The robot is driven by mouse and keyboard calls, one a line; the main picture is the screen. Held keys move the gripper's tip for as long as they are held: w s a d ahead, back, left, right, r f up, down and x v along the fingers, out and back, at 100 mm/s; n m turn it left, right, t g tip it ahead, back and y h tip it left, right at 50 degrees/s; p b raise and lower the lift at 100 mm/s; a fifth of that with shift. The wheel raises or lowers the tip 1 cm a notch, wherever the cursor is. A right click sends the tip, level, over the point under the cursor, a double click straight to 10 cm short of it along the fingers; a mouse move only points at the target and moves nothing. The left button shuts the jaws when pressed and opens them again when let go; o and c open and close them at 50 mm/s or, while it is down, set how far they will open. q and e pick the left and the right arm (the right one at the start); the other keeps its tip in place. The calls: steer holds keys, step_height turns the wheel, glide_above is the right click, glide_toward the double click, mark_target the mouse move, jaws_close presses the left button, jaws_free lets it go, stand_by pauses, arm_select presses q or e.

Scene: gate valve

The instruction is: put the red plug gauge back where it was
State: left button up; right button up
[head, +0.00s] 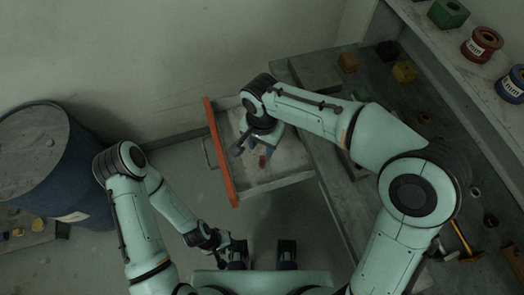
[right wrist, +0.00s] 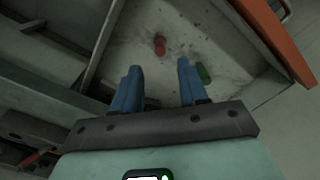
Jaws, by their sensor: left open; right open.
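The red plug gauge (head: 262,161) lies on the floor of an open drawer (head: 285,184) with an orange-red front. It also shows in the right wrist view (right wrist: 159,46), beyond the fingertips and between their lines. My right gripper (head: 261,150) is open and empty over the drawer; its blue fingers (right wrist: 160,72) are apart from the red gauge. A green piece (right wrist: 204,74) lies in the drawer, partly hidden behind the right-hand finger. My left gripper (head: 222,241) is open, low in front of the drawer, with nothing seen in it.
A workbench (head: 385,75) with small coloured blocks stands right of the drawer. A shelf (head: 425,32) above it holds a green block (head: 449,13), a red spool (head: 482,45) and a blue spool. A blue drum (head: 55,150) stands at the left. Floor between drum and drawer is clear.

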steer(key=shift+r, duration=1.8)
